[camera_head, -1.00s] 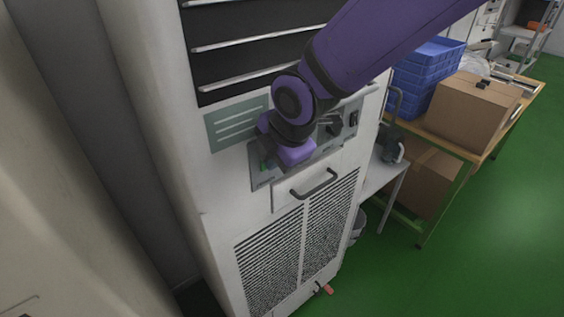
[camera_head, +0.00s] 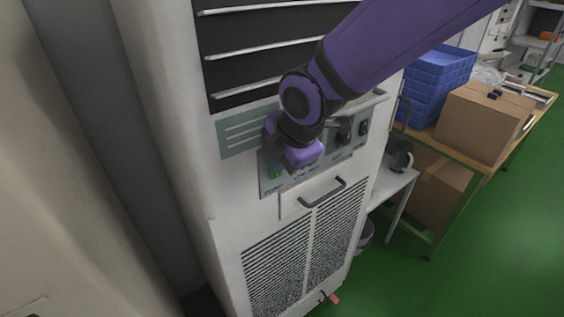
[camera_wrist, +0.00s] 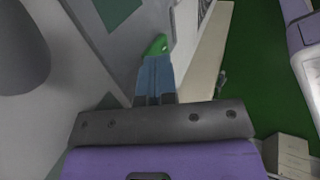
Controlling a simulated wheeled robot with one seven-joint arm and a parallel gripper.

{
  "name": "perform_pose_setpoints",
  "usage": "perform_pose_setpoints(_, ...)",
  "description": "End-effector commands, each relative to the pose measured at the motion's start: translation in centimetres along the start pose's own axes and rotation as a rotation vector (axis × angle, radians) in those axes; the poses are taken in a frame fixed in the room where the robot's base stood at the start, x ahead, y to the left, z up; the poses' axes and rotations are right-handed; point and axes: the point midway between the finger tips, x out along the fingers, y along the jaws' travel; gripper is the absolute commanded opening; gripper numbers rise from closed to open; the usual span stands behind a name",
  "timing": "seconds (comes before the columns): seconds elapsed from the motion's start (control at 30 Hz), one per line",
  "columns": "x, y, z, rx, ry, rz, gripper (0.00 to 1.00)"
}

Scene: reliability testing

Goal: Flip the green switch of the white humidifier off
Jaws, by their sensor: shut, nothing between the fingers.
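The white humidifier (camera_head: 235,232) is a tall cabinet that fills the middle of the head view. A grey control panel (camera_head: 267,187) is on its front, above a drawer handle. The green switch (camera_head: 276,174) is at the panel's lower left. My gripper (camera_head: 273,158) is in front of the panel at the switch, with its fingers mostly hidden. In the wrist view my gripper (camera_wrist: 155,62) is shut and empty. The green switch (camera_wrist: 155,44) is right at the fingertips there; I cannot tell whether they touch. The switch's position is unclear.
Dark knobs (camera_head: 363,127) are at the panel's right. A drawer handle (camera_head: 322,193) sticks out below it. Blue crates (camera_head: 437,75) and a cardboard box (camera_head: 482,122) stand on a table at the right. The green floor (camera_head: 500,240) is clear at the lower right.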

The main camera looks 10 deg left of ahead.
Motion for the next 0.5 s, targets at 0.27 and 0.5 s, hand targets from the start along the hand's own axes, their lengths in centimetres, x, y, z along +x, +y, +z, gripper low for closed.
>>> perform_pose_setpoints(0.27,-0.79,0.36,0.0,0.0,0.0,0.0,0.0)
perform_pose_setpoints(0.5,-0.8,0.35,-0.01,0.0,0.0,-0.001,0.0)
